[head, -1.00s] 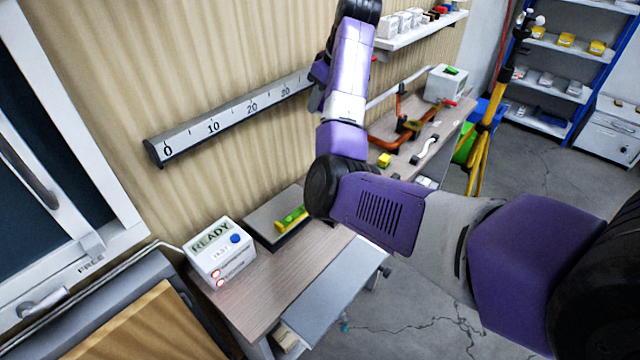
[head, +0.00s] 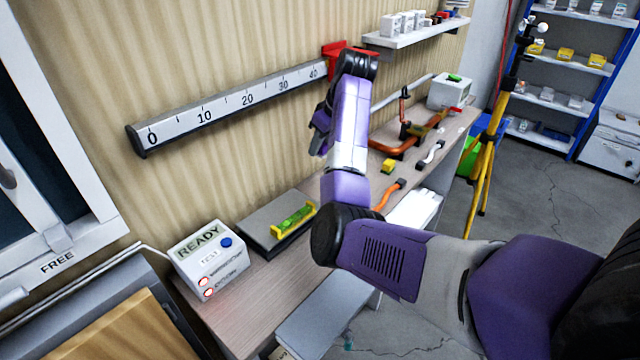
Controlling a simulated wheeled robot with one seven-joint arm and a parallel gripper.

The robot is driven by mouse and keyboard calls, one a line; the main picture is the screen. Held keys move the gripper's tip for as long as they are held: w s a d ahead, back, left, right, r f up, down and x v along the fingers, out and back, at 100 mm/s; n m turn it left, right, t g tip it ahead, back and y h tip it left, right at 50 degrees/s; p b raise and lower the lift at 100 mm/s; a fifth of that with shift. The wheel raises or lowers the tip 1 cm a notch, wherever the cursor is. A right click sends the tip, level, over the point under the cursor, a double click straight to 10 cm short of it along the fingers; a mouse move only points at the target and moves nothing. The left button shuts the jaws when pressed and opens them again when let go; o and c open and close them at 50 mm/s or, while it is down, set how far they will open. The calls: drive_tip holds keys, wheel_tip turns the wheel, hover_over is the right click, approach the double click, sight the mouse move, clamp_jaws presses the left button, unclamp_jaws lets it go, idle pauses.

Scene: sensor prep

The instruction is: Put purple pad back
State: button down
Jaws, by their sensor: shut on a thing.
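My purple and grey arm reaches over the workbench (head: 262,300) and rises to a dark joint near the wall rail. My gripper (head: 319,138) is at the arm's far end, seen partly behind the upright arm link, in front of the wall and above the bench. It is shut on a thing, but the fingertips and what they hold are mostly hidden. I cannot make out the purple pad separately from my purple arm.
A numbered rail (head: 225,104) with a red block (head: 338,58) runs along the wall. On the bench are a READY box (head: 208,262), a grey plate (head: 262,222) with a yellow-green level (head: 295,219), orange clamps (head: 395,148) and a yellow block (head: 388,167). A yellow tripod (head: 487,150) stands right.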

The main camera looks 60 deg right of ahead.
sight(316, 186)
wheel_tip(316, 186, down, 12)
idle(0.5)
drive_tip(key=c, duration=1.1)
unclamp_jaws()
drive_tip(key=shift+f, duration=0.1)
drive_tip(key=v, duration=1.2)
